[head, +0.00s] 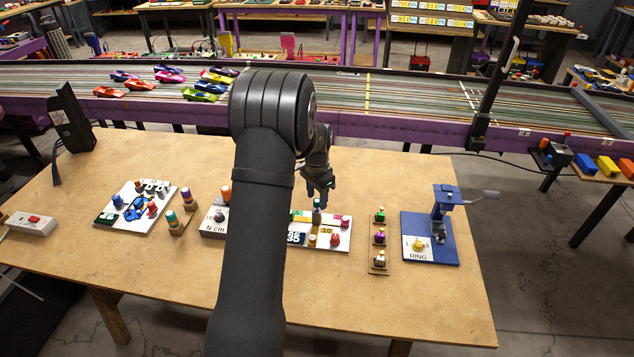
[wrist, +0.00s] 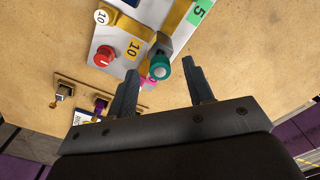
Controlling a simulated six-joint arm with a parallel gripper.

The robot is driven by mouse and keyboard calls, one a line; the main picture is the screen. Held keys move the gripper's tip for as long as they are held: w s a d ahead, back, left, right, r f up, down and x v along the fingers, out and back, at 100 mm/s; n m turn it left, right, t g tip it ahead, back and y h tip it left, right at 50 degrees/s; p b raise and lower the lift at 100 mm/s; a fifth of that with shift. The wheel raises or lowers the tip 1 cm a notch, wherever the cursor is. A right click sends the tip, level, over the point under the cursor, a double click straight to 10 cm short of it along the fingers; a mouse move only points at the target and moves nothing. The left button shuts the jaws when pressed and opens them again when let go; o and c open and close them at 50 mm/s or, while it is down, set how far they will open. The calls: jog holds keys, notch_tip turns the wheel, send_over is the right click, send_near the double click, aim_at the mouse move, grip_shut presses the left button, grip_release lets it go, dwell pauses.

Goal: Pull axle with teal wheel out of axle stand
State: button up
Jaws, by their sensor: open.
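A teal wheel (wrist: 161,68) with a grey centre is seen end-on in the wrist view, beside a grey block (wrist: 161,44) on a white board (wrist: 122,32). In the head view it is the small teal piece (head: 316,204) standing upright on the board. My gripper (wrist: 160,65) is open, pointing down. In the wrist view the teal wheel lies between its two fingertips, with a gap on both sides; I cannot tell the height between them. The lower part of the axle is hidden. Another teal-topped piece (head: 171,217) is on a wooden block at left.
A red button (wrist: 103,56) is on the same board. Small wooden holders (head: 379,238) stand to its right, then a blue press (head: 440,225). A grey N cm box (head: 212,226) stands left. The table's front (head: 350,315) is clear.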

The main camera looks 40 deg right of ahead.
jog(key=shift+f, duration=1.2)
grip_shut()
jog(key=shift+r, duration=3.85)
